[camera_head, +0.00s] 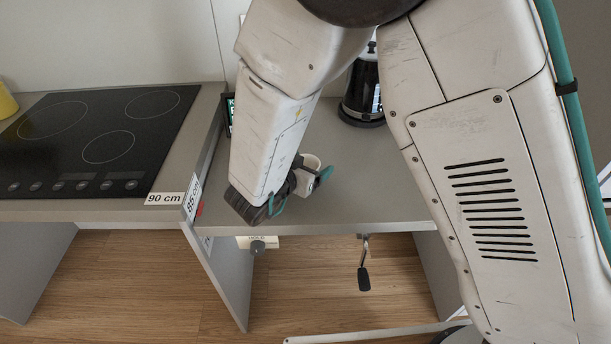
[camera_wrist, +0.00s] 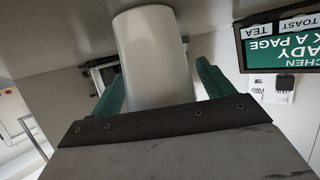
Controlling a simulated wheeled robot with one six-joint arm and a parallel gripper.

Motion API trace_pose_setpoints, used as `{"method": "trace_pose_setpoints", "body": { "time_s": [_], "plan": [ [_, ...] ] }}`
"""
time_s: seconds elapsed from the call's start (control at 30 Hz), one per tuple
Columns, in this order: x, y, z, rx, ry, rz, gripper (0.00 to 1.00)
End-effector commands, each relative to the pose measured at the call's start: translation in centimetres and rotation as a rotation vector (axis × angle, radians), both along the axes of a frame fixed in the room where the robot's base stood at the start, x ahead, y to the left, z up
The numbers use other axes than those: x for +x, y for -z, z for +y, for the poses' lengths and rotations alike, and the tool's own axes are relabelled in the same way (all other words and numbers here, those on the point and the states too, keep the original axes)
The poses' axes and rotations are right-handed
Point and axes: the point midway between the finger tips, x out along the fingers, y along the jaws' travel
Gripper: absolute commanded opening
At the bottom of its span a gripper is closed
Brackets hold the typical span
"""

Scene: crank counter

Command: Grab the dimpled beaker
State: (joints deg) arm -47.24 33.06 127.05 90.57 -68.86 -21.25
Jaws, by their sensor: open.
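A pale, whitish beaker (camera_wrist: 152,55) stands between the two teal fingers of my gripper (camera_wrist: 162,82) in the wrist view. Its sides look smooth there, and no dimples can be made out. In the head view only its pale rim (camera_head: 311,161) shows above my gripper (camera_head: 299,190), on the lower grey counter near the front edge. My gripper is open around the beaker. A gap shows beside the right finger, and a narrower one beside the left. My wrist hides most of the beaker in the head view.
A black coffee maker (camera_head: 362,97) stands further back on the counter (camera_head: 330,130). A screen with green panels (camera_wrist: 284,45) is close on the right in the wrist view. A higher cooktop (camera_head: 90,140) lies left. A crank handle (camera_head: 364,278) hangs below the front edge.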

Motion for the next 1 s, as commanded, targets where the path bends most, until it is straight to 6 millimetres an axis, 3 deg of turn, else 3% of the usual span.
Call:
{"method": "trace_pose_setpoints", "body": {
  "time_s": [0.27,0.47,0.77,1.0],
  "plan": [
    [0.4,0.2,-0.2,0.0,-0.001,0.0,0.8],
    [0.4,0.2,-0.2,0.001,-0.002,0.0,0.28],
    [0.4,0.1,-0.2,0.001,-0.002,0.0,0.28],
    [0.4,-1.5,-0.2,0.003,-0.001,-0.002,0.28]
  ]
}}
